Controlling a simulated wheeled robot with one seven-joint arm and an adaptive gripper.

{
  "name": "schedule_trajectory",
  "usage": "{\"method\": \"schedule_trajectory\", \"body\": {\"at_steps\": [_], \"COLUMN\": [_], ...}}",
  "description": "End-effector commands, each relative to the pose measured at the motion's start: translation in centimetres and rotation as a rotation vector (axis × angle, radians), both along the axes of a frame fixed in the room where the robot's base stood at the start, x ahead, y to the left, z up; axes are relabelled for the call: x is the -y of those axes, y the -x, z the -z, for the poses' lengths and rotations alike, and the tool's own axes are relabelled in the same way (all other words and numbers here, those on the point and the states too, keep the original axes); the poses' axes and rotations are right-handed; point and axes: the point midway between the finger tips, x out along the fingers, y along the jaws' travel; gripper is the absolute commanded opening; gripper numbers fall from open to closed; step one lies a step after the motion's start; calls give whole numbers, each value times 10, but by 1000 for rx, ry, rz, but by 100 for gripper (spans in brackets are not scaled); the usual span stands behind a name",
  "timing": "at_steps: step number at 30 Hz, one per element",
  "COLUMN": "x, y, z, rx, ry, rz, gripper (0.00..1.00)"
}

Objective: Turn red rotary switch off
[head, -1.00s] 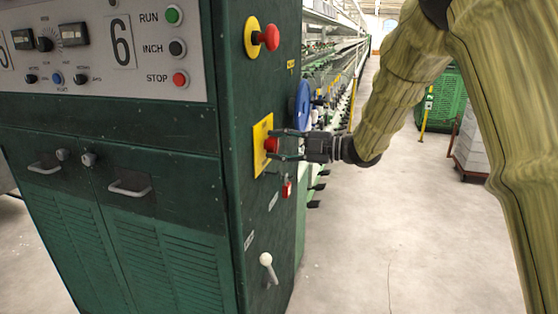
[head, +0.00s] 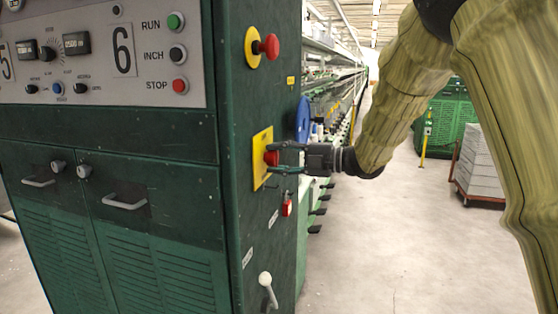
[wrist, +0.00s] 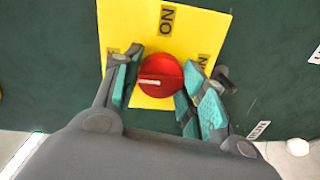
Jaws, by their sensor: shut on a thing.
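The red rotary switch (wrist: 161,75) sits on a yellow plate (wrist: 187,14) on the dark green side panel of the machine. A white line on its face lies nearly level in the wrist view, toward the left. A label reading ON is above the knob, and other labels at the sides are partly hidden by the fingers. In the head view, my gripper (head: 273,158) reaches in from the right to the red knob (head: 270,158) on the yellow plate (head: 261,142).
A red mushroom button (head: 271,45) on a yellow base is above the switch. A red padlock-like item (head: 287,208) and a white-knobbed lever (head: 265,279) are below. A blue wheel (head: 303,119) is behind the panel. Open floor lies at right, before a loaded cart (head: 478,165).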

Motion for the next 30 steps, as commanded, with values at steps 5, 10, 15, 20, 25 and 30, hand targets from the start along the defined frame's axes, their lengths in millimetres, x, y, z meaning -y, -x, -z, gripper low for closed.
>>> {"method": "schedule_trajectory", "body": {"at_steps": [5,10,15,20,25,30], "x": [0,0,0,2,17,46], "y": [0,0,0,0,5,14], "z": [1,1,0,0,-2,-4], "rx": [-2,-2,-1,-1,-1,-1], "ry": [0,0,0,0,-2,-2], "rz": [1,1,0,1,2,2], "gripper": [17,63,63,63,63,63]}}
